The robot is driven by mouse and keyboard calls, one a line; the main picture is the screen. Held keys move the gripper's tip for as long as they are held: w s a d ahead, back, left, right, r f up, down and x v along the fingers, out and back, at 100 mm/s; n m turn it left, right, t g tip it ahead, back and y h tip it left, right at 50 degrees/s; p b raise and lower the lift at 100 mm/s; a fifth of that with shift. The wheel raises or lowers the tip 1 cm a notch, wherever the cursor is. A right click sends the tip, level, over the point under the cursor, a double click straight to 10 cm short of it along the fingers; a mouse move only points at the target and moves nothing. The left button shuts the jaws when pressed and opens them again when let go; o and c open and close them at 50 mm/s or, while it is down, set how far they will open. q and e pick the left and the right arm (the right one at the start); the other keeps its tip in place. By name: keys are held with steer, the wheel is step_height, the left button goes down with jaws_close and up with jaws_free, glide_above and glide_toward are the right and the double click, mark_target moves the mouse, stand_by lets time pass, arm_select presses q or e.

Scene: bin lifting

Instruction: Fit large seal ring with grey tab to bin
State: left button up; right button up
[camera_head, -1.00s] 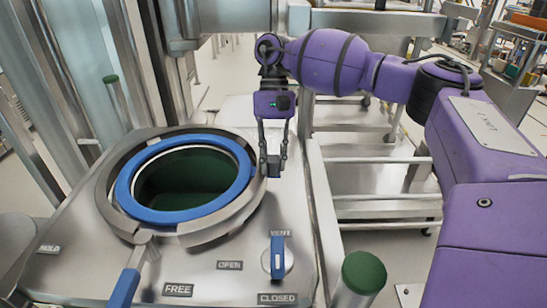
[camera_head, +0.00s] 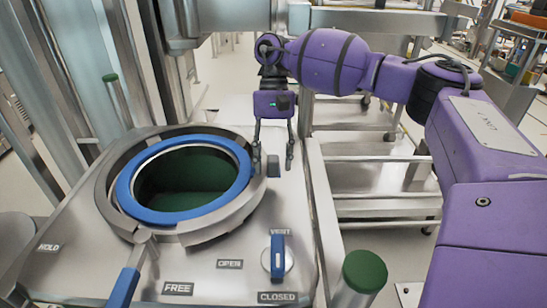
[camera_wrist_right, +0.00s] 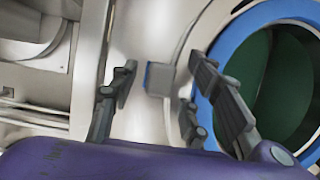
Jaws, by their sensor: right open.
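A blue ring (camera_head: 133,171) lies around the round opening of the bin (camera_head: 185,205), inside a metal collar (camera_head: 222,229). The ring looks level, and it also shows in the right wrist view (camera_wrist_right: 214,66). A small grey tab (camera_head: 273,166) stands at the collar's right outer side; whether it joins the blue ring is hidden. My right gripper (camera_head: 273,162) is open, its fingers spread to either side of the tab. In the right wrist view the tab (camera_wrist_right: 160,79) shows between the fingers (camera_wrist_right: 163,70), with gaps on both sides. My left gripper is out of view.
A blue-handled lever (camera_head: 125,285) sits at the collar's front, near the FREE label. A blue vent knob (camera_head: 278,257) is at front right. A green-capped post (camera_head: 364,272) stands right of the panel, and another (camera_head: 111,80) stands behind left.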

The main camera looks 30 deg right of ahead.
steer(key=v, duration=1.2)
steer(key=shift+s, duration=0.1)
stand_by(0.4)
